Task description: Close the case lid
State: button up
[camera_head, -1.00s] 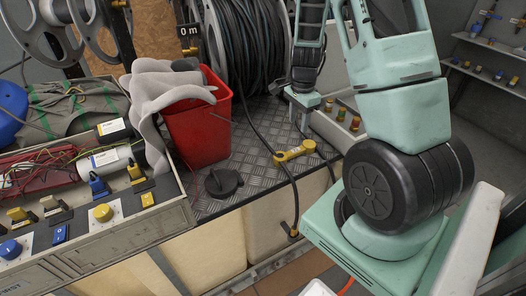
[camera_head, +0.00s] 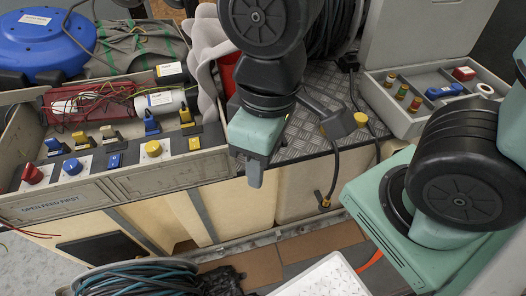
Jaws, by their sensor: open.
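A grey case (camera_head: 398,128) sits at the right of the metal-plated bench. Its lid (camera_head: 415,38) stands up at the back, open. The compartments hold several small spools, a blue item, a red item and a white roll. My gripper (camera_head: 255,178) points down in front of the bench edge, well to the left of the case. It is open and empty; mostly one finger shows from this angle. It does not touch the case or its lid. My arm hides part of the bench and of the red bucket.
A wide control tray (camera_head: 112,186) with switches and wires fills the left. A blue reel (camera_head: 45,45) lies behind it. A grey cloth (camera_head: 205,50) hangs near the bucket (camera_head: 228,78). A black and yellow tool (camera_head: 338,123) lies on the bench, left of the case.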

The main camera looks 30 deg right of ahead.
aim_at(396, 33)
jog(key=z, duration=1.6)
jog(key=i+l+u, duration=0.1)
jog(key=u, duration=0.4)
jog(key=i+l, duration=0.05)
jog(key=i, duration=0.05)
